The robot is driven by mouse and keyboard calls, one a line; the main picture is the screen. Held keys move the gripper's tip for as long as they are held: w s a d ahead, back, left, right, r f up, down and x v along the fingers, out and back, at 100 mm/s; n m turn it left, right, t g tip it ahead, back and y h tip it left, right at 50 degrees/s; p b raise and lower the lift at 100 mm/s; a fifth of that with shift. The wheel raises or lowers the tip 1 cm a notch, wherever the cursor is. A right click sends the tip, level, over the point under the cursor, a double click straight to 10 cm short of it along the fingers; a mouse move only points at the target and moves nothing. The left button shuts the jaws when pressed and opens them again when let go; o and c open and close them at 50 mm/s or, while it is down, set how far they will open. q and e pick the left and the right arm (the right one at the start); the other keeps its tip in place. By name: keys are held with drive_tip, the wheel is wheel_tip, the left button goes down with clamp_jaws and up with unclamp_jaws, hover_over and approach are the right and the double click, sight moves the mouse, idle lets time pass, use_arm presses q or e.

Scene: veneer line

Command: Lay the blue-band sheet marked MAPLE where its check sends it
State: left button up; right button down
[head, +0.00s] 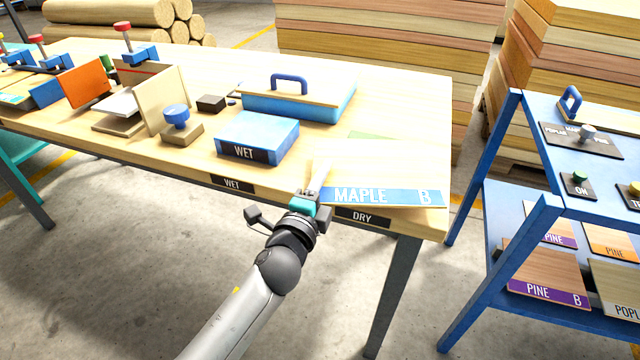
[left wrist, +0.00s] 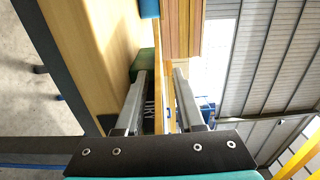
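The wood sheet with a blue band marked MAPLE B (head: 385,196) is at the table's front right corner, above the DRY sign (head: 362,217). It covers most of a green block, whose far part (head: 372,135) shows past it. My left gripper (head: 309,193) is at the band's left end. In the left wrist view the fingers (left wrist: 160,72) stand apart around the sheet's thin edge (left wrist: 183,95). The green block (left wrist: 146,66) with a dark DRY label is just below the sheet; I cannot tell whether they touch. My right gripper is not in view.
A blue WET block (head: 262,132) and a blue-handled board on a blue base (head: 300,100) stand left of the sheet. A small stand with a blue knob (head: 178,125) is further left. A blue rack (head: 545,215) with PINE and POPLAR sheets stands right of the table.

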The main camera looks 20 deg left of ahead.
use_arm(q)
drive_tip(key=shift+s+r, duration=0.1)
drive_tip(key=shift+r, duration=0.05)
drive_tip(key=s, duration=1.1)
drive_tip(key=shift+s+a, duration=0.2)
drive_tip(key=shift+s, duration=0.2)
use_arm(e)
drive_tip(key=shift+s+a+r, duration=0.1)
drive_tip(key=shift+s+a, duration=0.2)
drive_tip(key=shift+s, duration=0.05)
